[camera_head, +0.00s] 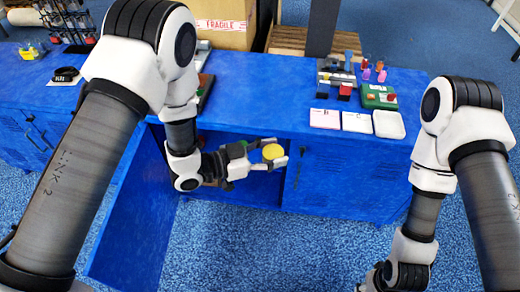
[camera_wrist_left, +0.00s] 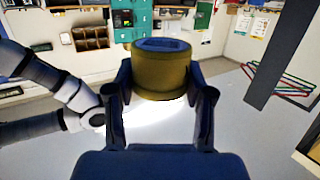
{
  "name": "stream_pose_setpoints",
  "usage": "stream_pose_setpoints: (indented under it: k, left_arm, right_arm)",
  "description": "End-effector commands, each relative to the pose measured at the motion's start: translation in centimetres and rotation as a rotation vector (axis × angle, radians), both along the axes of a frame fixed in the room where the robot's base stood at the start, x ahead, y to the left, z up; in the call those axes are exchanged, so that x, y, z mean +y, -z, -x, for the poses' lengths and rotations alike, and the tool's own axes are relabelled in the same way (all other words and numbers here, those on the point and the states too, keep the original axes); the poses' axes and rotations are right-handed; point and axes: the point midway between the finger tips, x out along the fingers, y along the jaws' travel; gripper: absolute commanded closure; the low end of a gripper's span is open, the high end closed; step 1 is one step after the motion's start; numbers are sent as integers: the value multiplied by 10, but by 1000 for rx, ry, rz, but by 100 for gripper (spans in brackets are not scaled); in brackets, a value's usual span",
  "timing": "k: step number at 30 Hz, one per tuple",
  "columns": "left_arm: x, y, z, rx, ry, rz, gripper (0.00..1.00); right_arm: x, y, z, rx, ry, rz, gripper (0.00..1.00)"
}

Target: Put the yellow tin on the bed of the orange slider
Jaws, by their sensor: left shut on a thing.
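The yellow tin (camera_head: 272,152) is a short round can held in front of the blue bench, over its open lower part. In the left wrist view the tin (camera_wrist_left: 160,82) sits between the two fingers, its dark blue end facing up. My left gripper (camera_head: 274,153) is shut on the tin. My right arm reaches down at the right, and its gripper is below the picture edge. I cannot clearly make out the orange slider. A dark flat thing with a reddish edge (camera_head: 206,88) is partly hidden behind my left arm.
The blue bench top (camera_head: 265,95) is clear in the middle. At its right are white and pink cards (camera_head: 325,118), a white tray (camera_head: 389,124), a green box (camera_head: 378,97) and small coloured parts. A carton marked FRAGILE (camera_head: 222,22) stands behind on a pallet.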

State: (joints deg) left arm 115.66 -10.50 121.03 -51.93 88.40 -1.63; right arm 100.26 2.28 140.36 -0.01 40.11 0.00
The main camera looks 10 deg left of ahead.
Motion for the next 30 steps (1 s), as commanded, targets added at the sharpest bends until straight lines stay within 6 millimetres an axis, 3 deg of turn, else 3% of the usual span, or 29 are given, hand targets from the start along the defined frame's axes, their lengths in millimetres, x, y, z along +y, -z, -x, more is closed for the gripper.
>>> stream_pose_setpoints:
  k: [19, 23, 27, 30]
  left_arm:
    - [31, 4, 7, -2, 424, -1, 85]
    - [29, 5, 9, 1, 432, -1, 85]
    - [15, 14, 20, 5, 449, -2, 85]
    - [7, 16, 12, 3, 361, -1, 85]
  right_arm:
    - [0, 0, 0, 0, 0, 0, 60]
    - [0, 0, 0, 0, 0, 0, 60]
    - [0, 0, 0, 0, 0, 0, 60]
    - [0, 0, 0, 0, 0, 0, 60]
